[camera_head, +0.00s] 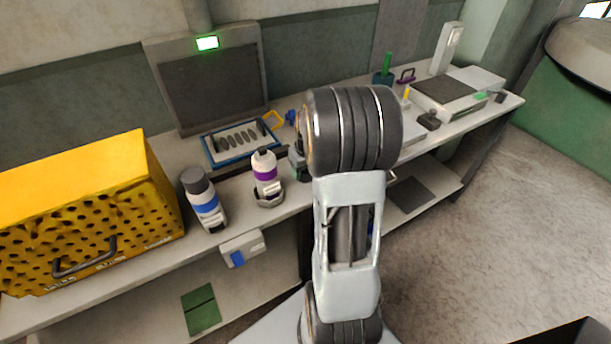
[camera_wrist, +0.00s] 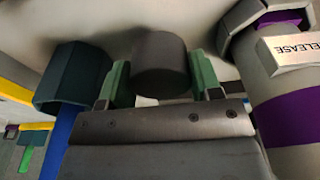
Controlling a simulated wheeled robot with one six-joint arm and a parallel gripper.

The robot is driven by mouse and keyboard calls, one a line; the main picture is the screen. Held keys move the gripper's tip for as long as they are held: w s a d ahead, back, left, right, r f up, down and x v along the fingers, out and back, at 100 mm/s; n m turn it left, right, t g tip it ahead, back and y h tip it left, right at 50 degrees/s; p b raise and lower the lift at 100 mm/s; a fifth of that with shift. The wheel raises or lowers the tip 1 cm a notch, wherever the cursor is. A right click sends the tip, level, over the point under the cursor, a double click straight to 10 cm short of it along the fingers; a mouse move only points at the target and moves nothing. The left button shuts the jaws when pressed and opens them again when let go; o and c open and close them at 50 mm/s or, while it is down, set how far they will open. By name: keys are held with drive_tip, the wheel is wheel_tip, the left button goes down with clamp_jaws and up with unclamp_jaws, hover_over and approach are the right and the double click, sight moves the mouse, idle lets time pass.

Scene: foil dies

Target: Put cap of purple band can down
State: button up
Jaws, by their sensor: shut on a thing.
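My gripper (camera_wrist: 158,80) is shut on a dark grey cylindrical cap (camera_wrist: 160,58), held between its two green fingers in the wrist view. I cannot tell whether the cap touches the light bench top. The purple band can (camera_head: 265,172) stands upright on the bench in the head view, its white nozzle bare, in a grey ring-like holder (camera_head: 268,195). The can also shows at the right of the wrist view (camera_wrist: 287,117), close beside my gripper, near a "RELEASE" label. In the head view my arm hides most of my gripper and the cap.
A blue band can (camera_head: 204,203) with a dark cap stands left of the purple one, beside a yellow perforated box (camera_head: 85,215). A blue-rimmed tray (camera_head: 212,158) lies behind. A dark teal holder (camera_wrist: 73,77) is close left of my gripper. The bench front edge is near.

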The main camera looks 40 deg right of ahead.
sight(305, 177)
drive_tip(key=shift+w+d+f, duration=0.15)
drive_tip(key=shift+w+f, duration=0.05)
drive_tip(key=shift+f, duration=1.65)
drive_tip(key=shift+f, duration=0.1)
drive_tip(key=shift+f, duration=0.15)
drive_tip(key=o, duration=0.9)
drive_tip(key=r, duration=0.4)
drive_tip(key=s+r, duration=0.1)
drive_tip(key=r, duration=0.7)
drive_tip(key=shift+s+r, duration=0.2)
drive_tip(key=shift+s, duration=0.15)
